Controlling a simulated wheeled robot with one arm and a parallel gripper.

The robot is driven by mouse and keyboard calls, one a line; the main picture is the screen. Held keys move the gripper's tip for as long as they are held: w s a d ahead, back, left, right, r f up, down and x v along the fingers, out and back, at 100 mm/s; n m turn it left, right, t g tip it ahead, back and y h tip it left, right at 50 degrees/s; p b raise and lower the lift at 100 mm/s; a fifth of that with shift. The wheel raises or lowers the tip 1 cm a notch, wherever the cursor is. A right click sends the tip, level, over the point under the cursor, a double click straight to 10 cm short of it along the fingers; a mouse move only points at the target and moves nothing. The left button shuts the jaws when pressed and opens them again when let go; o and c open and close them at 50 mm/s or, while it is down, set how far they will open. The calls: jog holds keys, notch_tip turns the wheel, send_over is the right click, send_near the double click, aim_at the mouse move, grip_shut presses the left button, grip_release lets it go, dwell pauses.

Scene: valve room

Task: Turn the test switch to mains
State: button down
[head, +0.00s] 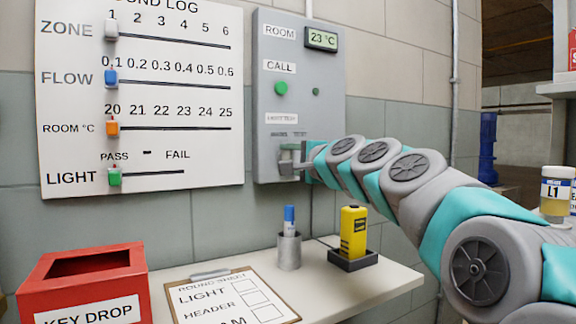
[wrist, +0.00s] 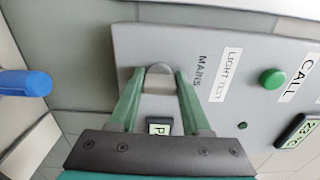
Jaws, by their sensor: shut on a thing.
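The test switch is a small grey piece low on the grey wall panel (head: 265,95), under a "LIGHT TEST" label (head: 282,118). In the wrist view the switch (wrist: 159,76) sits between the green fingers of my gripper (wrist: 160,80), which is shut on it. The word "MAINS" (wrist: 201,70) is printed on the panel beside the switch. A finger covers the panel next to that word. In the head view my gripper (head: 293,162) reaches the switch from the right and partly hides it. I cannot tell which way the switch points.
The panel also carries a green call button (head: 281,88) and a temperature display (head: 321,39). A slider board (head: 140,100) hangs to the left. Below, the shelf (head: 385,285) holds a red key box (head: 85,262), a clipboard (head: 232,299), a marker cup (head: 289,252) and a yellow device (head: 353,232).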

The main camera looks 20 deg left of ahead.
jog(key=shift+f+n, duration=0.1)
jog(key=shift+n, duration=0.3)
jog(key=shift+c, duration=1.8)
grip_release()
jog(key=shift+d, duration=0.1)
jog(key=v, duration=0.7)
jog(key=shift+s+d+b, duration=0.2)
jog(key=shift+s+b, duration=0.15)
jog(key=shift+b, duration=0.05)
